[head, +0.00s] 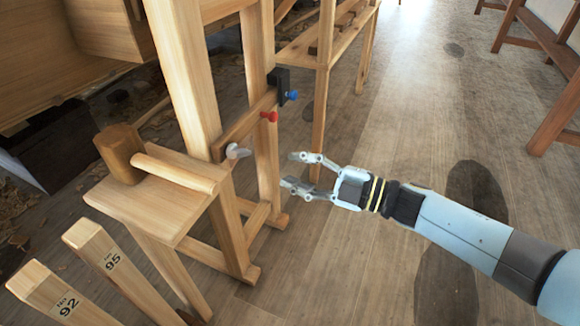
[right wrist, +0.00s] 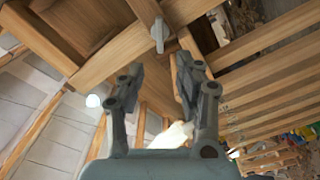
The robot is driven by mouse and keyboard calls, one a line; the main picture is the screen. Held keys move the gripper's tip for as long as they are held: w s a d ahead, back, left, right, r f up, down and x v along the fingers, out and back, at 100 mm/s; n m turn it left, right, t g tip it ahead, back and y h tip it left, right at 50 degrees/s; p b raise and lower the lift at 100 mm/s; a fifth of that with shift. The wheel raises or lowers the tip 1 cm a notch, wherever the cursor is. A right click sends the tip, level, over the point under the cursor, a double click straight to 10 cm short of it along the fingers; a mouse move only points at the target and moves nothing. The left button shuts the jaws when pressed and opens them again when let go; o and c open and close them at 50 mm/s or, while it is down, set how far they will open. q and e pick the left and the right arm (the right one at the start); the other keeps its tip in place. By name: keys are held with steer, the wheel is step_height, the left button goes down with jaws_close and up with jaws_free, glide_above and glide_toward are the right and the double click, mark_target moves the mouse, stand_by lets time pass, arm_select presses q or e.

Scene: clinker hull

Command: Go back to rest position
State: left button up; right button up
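My right gripper (head: 302,172) reaches in from the right in the head view. Its two fingers are apart and nothing is between them. It hangs in the air to the right of a wooden stand's crossbar (head: 232,133), apart from it. The crossbar carries a pale grey knob (head: 237,151), a red knob (head: 269,117) and a black block with a blue knob (head: 292,95). In the right wrist view the fingers (right wrist: 157,85) are also spread, and a grey knob (right wrist: 158,34) shows beyond them. My left gripper is in neither view.
A wooden mallet (head: 121,152) lies on a small stool (head: 160,205) at the left. Posts marked 95 (head: 105,255) and 92 (head: 62,300) stand at the lower left. A workbench (head: 545,35) is at the upper right. The wooden floor (head: 400,120) between is clear.

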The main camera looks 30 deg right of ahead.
stand_by(0.3)
steer(key=s+d+f+m+g+h+p, duration=0.25)
steer(key=s+f+m+h, duration=0.3)
steer(key=s+f, duration=0.35)
steer(key=s+d+f+m+g+h+p, duration=0.1)
steer(key=s+d+f+m+h+p, duration=0.25)
steer(key=s+f+m, duration=0.4)
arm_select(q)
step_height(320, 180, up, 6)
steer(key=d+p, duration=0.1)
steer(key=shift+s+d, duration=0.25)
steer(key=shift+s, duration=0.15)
arm_select(e)
steer(key=s+f+m+g+h, duration=0.1)
steer(key=s+f+m+g, duration=0.2)
steer(key=s, duration=1.2)
steer(key=s+d+f+m+g+h, duration=0.1)
steer(key=s+f+g, duration=0.6)
steer(key=s, duration=0.8)
step_height(320, 180, down, 3)
steer(key=shift+s+d+r+m+h, duration=0.25)
steer(key=shift+m+h, duration=0.25)
steer(key=shift+m, duration=0.4)
